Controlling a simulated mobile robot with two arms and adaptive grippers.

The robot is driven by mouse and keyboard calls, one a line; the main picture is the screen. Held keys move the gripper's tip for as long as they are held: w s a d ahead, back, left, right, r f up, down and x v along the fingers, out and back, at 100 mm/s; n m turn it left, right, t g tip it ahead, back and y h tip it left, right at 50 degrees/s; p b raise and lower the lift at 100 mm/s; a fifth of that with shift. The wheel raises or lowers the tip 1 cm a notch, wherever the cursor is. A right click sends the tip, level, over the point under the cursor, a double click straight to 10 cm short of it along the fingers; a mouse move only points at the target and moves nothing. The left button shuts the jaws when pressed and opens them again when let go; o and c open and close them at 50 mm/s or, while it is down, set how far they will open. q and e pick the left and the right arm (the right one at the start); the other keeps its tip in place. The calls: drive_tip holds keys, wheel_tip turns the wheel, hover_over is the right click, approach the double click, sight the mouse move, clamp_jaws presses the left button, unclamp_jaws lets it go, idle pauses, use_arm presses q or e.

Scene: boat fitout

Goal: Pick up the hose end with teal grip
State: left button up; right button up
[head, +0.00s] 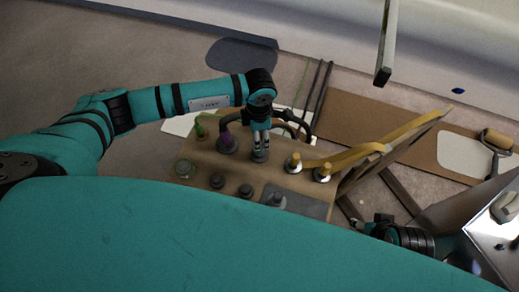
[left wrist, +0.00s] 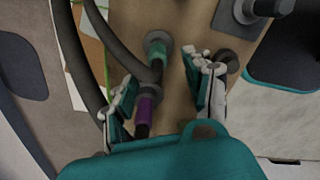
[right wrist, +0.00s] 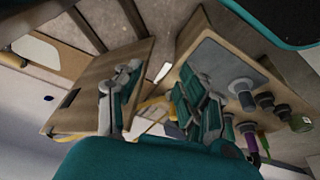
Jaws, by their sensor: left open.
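The hose end with teal grip (left wrist: 161,62) stands in a round collar on the wooden board in the left wrist view, with a dark hose running from it. In the head view my left gripper (head: 261,143) hides it. A purple-gripped hose end (left wrist: 143,112) is beside it; its purple grip also shows in the head view (head: 226,142). My left gripper (left wrist: 163,97) is open above the board, its fingers on either side of the purple grip's area, holding nothing. My right gripper (head: 378,226) is open and empty off the board's right side; its fingers show in the right wrist view (right wrist: 160,98).
A paint roller (head: 497,141) lies far right. A pale bar (head: 387,45) hangs above.

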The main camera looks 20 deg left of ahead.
sight(261, 156)
use_arm(q)
wheel_tip(261, 156, down, 2)
drive_tip(key=shift+f, duration=0.25)
drive_tip(key=f+b, duration=0.1)
drive_tip(key=f, duration=0.4)
drive_tip(key=shift+w+b, duration=0.2)
drive_tip(key=shift+b, duration=0.2)
use_arm(e)
drive_tip(key=shift+v, duration=1.1)
drive_tip(key=shift+s+d, duration=0.1)
drive_tip(key=shift+s, duration=0.1)
use_arm(q)
clamp_jaws()
